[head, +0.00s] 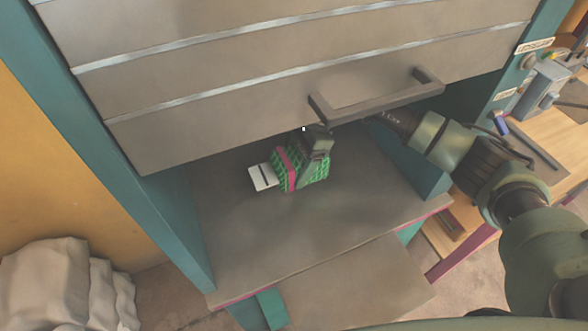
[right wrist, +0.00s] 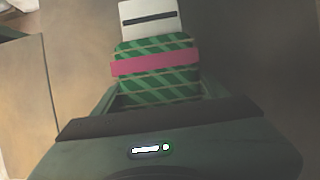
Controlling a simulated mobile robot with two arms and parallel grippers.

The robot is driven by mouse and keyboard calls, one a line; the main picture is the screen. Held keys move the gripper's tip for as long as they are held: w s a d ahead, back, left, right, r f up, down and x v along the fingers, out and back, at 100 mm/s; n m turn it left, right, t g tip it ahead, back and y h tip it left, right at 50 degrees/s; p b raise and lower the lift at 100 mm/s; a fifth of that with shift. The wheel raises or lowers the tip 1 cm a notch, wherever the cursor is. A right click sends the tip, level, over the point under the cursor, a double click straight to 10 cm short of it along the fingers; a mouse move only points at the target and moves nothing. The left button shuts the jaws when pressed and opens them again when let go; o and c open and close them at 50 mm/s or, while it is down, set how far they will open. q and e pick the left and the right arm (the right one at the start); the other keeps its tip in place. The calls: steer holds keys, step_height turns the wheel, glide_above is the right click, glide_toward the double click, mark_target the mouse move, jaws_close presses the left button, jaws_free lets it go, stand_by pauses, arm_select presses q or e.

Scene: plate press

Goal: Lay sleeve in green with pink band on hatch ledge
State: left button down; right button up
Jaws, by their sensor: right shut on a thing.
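The green sleeve with a pink band (head: 287,170) is at the hatch opening in the head view, over the grey ledge (head: 250,235). A white tab with a dark stripe (head: 262,177) sticks out of its left end. My right gripper (head: 316,158) is shut on the sleeve's right end. In the right wrist view the sleeve (right wrist: 155,68) extends out beyond the gripper (right wrist: 158,105), with the white tab (right wrist: 150,18) at its far end. I cannot tell whether the sleeve touches the ledge. My left gripper is not in view.
The raised grey hatch door (head: 220,80) with a dark bar handle (head: 375,98) hangs just above my right gripper. Teal posts stand on both sides of the opening. White sacks (head: 60,285) lie at the lower left. A wooden bench (head: 555,150) with tools stands at right. The ledge's front is clear.

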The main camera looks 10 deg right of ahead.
step_height(320, 180, down, 2)
steer(key=shift+f+p, duration=0.2)
steer(key=shift+p, duration=0.15)
steer(key=shift+f, duration=0.4)
steer(key=o, duration=1.2)
steer(key=shift+f, duration=0.1)
steer(key=o, duration=0.4)
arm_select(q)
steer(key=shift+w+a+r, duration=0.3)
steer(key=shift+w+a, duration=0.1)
arm_select(e)
steer(key=shift+o, duration=0.2)
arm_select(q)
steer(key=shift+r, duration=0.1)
